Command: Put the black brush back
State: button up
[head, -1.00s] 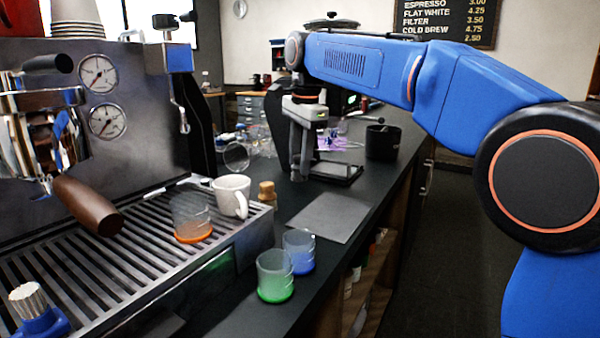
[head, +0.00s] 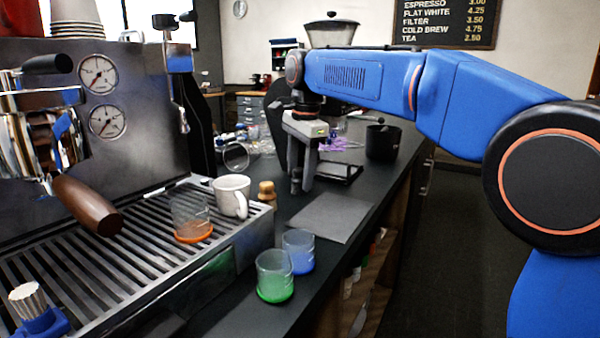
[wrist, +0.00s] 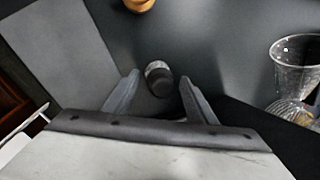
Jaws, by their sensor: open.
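A small dark upright object (wrist: 158,78), black with a greyer end, stands between the fingers in the wrist view; it looks like the black brush, but I see it mostly end-on. In the head view its dark shape (head: 296,182) shows low beside my fingers. My gripper (head: 302,186) points down over the dark counter, left of the black tray. In the wrist view my gripper (wrist: 157,88) is open, with a finger on either side of the object and gaps on both sides. A white-bristled brush (head: 28,300) sits in a blue holder at the front left.
A cork-coloured tamper-like piece (head: 267,193) stands in front of my gripper, with a grey mat (head: 330,216) to its right. A glass (wrist: 297,65) is right of my fingers in the wrist view. Blue (head: 299,250) and green (head: 274,276) cups stand near the counter edge.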

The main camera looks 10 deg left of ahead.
aim_at(305, 194)
notch_tip(305, 194, up, 12)
jog(key=s+d, duration=0.1)
jog(key=shift+s, duration=0.15)
dwell(0.4)
jog(key=shift+d+r, duration=0.1)
jog(key=s+d+f+n+t, duration=0.1)
jog(key=s+d+f+n, duration=0.35)
jog(key=d, duration=0.85)
jog(key=s+d+f+n+t, duration=0.1)
jog(key=s+d+f, duration=0.55)
jog(key=d, duration=0.65)
jog(key=s+d+f+n, duration=0.1)
jog(key=s+d+f, duration=0.3)
jog(key=s+f, duration=0.3)
jog(key=s+d+f+n+t, duration=0.1)
jog(key=s+d+f+n, duration=0.1)
jog(key=s+d+f, duration=0.2)
jog(key=s+d+f+n+h, duration=0.1)
jog(key=s+d+f, duration=0.4)
jog(key=s+f, duration=0.5)
jog(key=shift+s+f+t, duration=0.15)
jog(key=shift+f+t, duration=0.15)
jog(key=shift+f, duration=0.6)
